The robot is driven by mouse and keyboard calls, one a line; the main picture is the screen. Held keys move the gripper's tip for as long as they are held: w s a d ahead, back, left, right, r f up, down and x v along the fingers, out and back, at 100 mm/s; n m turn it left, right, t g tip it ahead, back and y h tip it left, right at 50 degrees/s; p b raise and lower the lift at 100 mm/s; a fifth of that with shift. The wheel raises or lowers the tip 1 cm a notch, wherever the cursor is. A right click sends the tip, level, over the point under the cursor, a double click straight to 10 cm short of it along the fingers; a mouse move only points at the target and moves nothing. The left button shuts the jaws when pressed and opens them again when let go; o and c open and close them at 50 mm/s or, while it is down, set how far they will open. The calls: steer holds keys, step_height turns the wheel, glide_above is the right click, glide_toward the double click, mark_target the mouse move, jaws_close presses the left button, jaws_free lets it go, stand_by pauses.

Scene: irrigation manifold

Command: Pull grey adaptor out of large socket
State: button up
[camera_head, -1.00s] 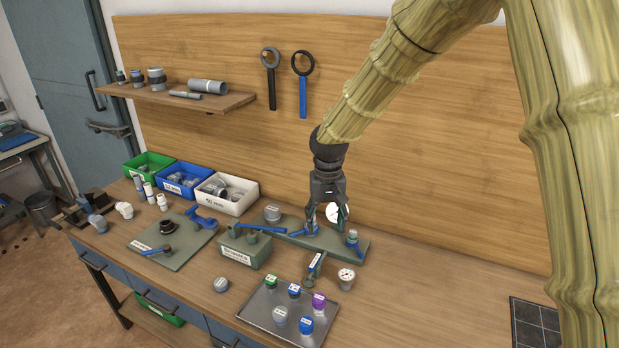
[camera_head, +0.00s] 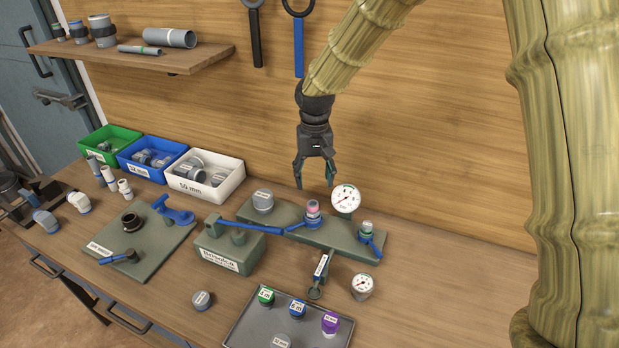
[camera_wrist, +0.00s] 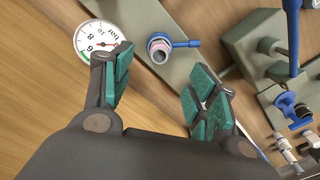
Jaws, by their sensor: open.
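My gripper (camera_head: 315,186) is open and empty, above and apart from the green manifold board (camera_head: 285,217). Below it, the middle socket (camera_head: 312,222) with a blue lever holds a short grey fitting with a pink band (camera_head: 313,208), standing upright. This looks like the grey adaptor, but I cannot be sure. In the wrist view the grey-and-pink fitting (camera_wrist: 159,49) shows from above, beyond and between the two green-padded fingers (camera_wrist: 157,88). A grey cap (camera_head: 263,201) sits at the board's left end. A smaller socket (camera_head: 367,231) with a green ring is at the right end.
A pressure gauge (camera_head: 345,199) stands close behind the middle socket. A green block (camera_head: 226,248), a plate with a dark ring (camera_head: 150,238) and a tray (camera_head: 250,325) of coloured caps lie nearby. Bins (camera_head: 204,180) stand at the back left. The bench is clear at right.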

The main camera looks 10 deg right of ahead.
mark_target(313, 202)
steer(key=shift+w+f+b, duration=0.3)
steer(key=shift+w+f, duration=0.4)
steer(key=shift+f, duration=0.3)
steer(key=shift+s+f+p, duration=0.25)
steer(key=shift+f+p, duration=0.05)
steer(key=shift+f, duration=0.15)
steer(key=shift+w+f+p, duration=0.1)
steer(key=shift+f+p, duration=1.2)
steer(key=shift+f, duration=3.4)
steer(key=c, duration=1.2)
steer(key=shift+r, duration=0.1)
steer(key=shift+r+p, duration=2.15)
steer(key=shift+r, duration=0.9)
